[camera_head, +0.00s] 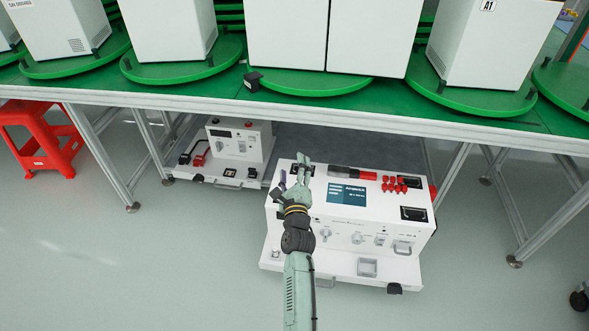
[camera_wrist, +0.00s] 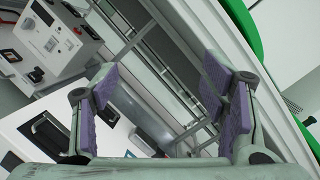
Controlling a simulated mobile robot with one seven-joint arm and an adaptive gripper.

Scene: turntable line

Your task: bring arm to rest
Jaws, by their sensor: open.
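My arm (camera_head: 299,288) reaches up from the bottom of the head view. My gripper (camera_head: 302,165) is over the left part of a white instrument box (camera_head: 340,237). In the wrist view my gripper (camera_wrist: 165,95) shows two fingers with purple pads, spread apart with nothing between them. The same white box lies below the left finger in the wrist view (camera_wrist: 62,135). I cannot tell the exact height of the gripper above the box.
A second white device (camera_head: 240,147) stands under the green turntable line (camera_head: 300,108), which carries white cabinets (camera_head: 333,35). Metal table legs (camera_head: 100,155) stand on both sides. A red stool (camera_head: 40,138) is at the left. The floor in front (camera_head: 130,270) is clear.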

